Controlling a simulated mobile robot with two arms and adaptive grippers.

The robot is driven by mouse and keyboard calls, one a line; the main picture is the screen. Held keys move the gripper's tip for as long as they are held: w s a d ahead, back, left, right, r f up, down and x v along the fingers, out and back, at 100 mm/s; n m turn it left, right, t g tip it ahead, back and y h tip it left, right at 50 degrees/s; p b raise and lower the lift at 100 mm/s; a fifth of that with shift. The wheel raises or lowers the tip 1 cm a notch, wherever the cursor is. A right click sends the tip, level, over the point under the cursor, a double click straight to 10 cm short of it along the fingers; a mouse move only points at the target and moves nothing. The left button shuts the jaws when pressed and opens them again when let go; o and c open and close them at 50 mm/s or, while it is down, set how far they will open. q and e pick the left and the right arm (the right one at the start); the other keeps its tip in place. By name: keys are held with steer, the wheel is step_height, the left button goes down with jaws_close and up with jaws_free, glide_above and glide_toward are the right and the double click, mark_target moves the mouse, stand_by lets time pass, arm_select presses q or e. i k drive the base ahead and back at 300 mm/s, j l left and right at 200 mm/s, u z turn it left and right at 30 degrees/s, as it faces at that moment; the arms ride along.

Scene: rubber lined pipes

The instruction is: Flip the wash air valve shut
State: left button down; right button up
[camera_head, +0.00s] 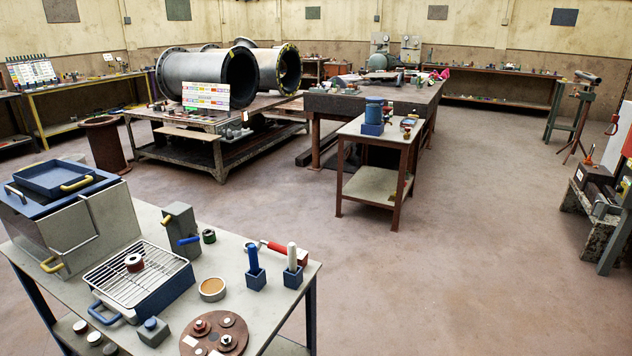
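No part is readably labelled as the wash air valve. On the near bench (235,256) a grey upright block (180,222) carries a blue lever (189,240) low on its front and a small yellow part (166,221) on its left side. I cannot tell whether this block is the valve, or whether its lever is open or shut. A red-handled item (284,251) lies behind two blue holders (256,278). Neither of my grippers is in view.
A wire rack over a blue tray (155,295), a grey box with a blue top tray (75,220) and a brown round plate (214,338) crowd the near bench. A small table (373,185) and large pipes (205,78) stand farther back.

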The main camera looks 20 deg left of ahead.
mark_target(189, 240)
steer(key=i+l, duration=0.1)
steer(key=i, duration=0.35)
steer(key=i+l, duration=0.1)
steer(key=i, duration=0.4)
